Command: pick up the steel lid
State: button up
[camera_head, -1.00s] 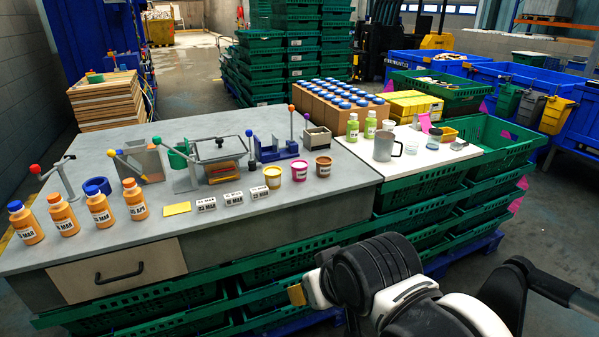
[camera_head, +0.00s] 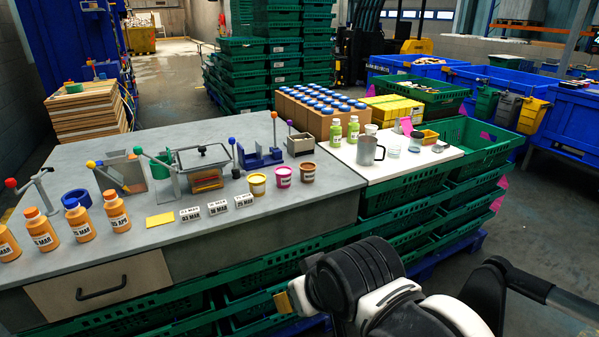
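My arm shows large at the lower right, in front of the bench. What looks like my gripper (camera_head: 289,301) is at its left end, low and well apart from the lid. Its fingers are mostly hidden, so its opening does not show.
Orange bottles (camera_head: 77,221), date cards (camera_head: 218,207) and three small tubs (camera_head: 283,176) stand in front of the lid. Coloured-knob lever devices stand on both sides of it. A white board (camera_head: 400,168) holds a metal jug (camera_head: 368,151). Green crates (camera_head: 400,230) stand beneath it.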

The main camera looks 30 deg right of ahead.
aim_at(192, 158)
jog(key=i+j+z, duration=0.25)
jog(key=i, duration=0.3)
jog(key=i+j+z, duration=0.3)
jog(key=i, duration=0.25)
